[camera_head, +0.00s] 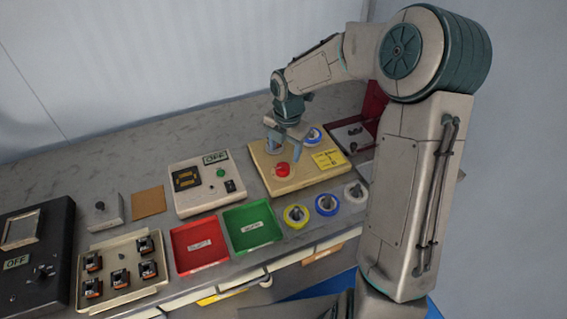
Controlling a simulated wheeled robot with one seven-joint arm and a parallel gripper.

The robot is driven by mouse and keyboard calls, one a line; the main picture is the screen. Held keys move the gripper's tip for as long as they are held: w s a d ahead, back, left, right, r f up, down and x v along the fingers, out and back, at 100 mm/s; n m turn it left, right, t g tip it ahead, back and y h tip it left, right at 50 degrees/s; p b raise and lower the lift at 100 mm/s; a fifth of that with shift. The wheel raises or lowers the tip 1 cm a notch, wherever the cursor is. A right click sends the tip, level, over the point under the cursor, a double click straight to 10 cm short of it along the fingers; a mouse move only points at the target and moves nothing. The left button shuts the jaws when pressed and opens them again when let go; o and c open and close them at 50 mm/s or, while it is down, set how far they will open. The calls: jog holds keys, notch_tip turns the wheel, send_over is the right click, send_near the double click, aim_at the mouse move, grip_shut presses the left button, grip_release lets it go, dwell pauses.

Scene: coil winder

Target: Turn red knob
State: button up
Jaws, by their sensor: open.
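A red knob (282,169) stands on a tan wooden board (306,181) at the right part of the bench. My gripper (284,150) points down over the board, just behind and above the red knob. Its fingers are open. Whether a finger touches the knob cannot be told from this view. A yellow label (328,160) and a blue-and-white spool (313,135) are also on the board, right of my gripper.
A cream box (190,200) with a green knob and an OFF display stands left of the board. Red (199,262) and green (251,240) trays lie in front. Several spools, including a yellow one (296,215), line the front edge. A dark red box (375,100) stands behind at right.

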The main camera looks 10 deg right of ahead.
aim_at(284, 166)
jog(key=f, duration=0.6)
jog(key=shift+w+a+f, duration=0.1)
jog(key=shift+a+f, duration=0.1)
jog(key=shift+f, duration=0.05)
jog(key=c, duration=1)
